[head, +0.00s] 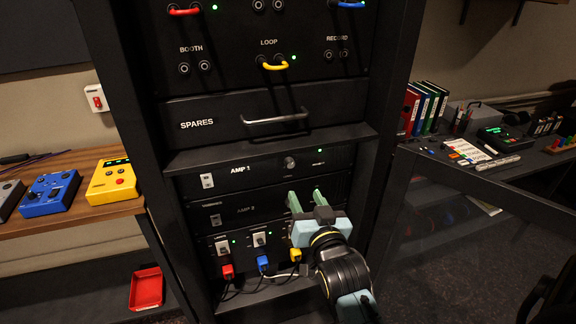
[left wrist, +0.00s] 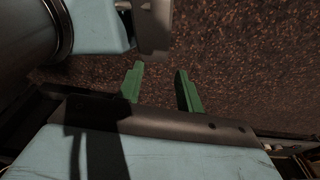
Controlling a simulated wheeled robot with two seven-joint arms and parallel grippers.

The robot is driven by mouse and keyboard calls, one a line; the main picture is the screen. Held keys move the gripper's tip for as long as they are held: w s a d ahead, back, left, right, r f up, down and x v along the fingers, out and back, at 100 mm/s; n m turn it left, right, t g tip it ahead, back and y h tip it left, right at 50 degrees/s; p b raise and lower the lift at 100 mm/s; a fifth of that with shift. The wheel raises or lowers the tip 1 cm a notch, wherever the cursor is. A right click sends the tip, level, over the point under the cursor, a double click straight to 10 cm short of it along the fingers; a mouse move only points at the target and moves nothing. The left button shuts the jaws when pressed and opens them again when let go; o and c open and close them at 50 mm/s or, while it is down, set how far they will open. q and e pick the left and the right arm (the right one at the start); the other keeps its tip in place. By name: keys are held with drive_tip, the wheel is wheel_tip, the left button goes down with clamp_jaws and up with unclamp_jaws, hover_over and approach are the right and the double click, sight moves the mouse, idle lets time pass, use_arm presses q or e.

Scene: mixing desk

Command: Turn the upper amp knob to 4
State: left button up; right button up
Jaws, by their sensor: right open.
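The upper amp, labelled AMP 1 (head: 240,170), is a black rack unit in the head view. Its knob (head: 290,162) is a small grey dial right of the label; its setting is too small to read. My right gripper (head: 305,198) is open in front of the AMP 2 unit (head: 240,211), below the upper knob and apart from it. Its green fingers point up toward the rack and hide the place of the lower amp's knob. My left gripper (left wrist: 161,85) shows only in the left wrist view, open and empty above a dark speckled floor.
Above the amps is the SPARES drawer (head: 215,124) with a protruding handle (head: 274,118) and a shelf edge below it. Red, blue and yellow plugs (head: 295,255) with cables sit below. The rack's side posts stand close on both sides.

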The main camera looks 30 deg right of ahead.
approach(291, 165)
drive_tip(key=w, duration=0.1)
drive_tip(key=x, duration=0.7)
drive_tip(key=shift+d, duration=0.1)
clamp_jaws()
use_arm(q)
drive_tip(key=shift+s+f, duration=0.15)
drive_tip(key=shift+s, duration=0.85)
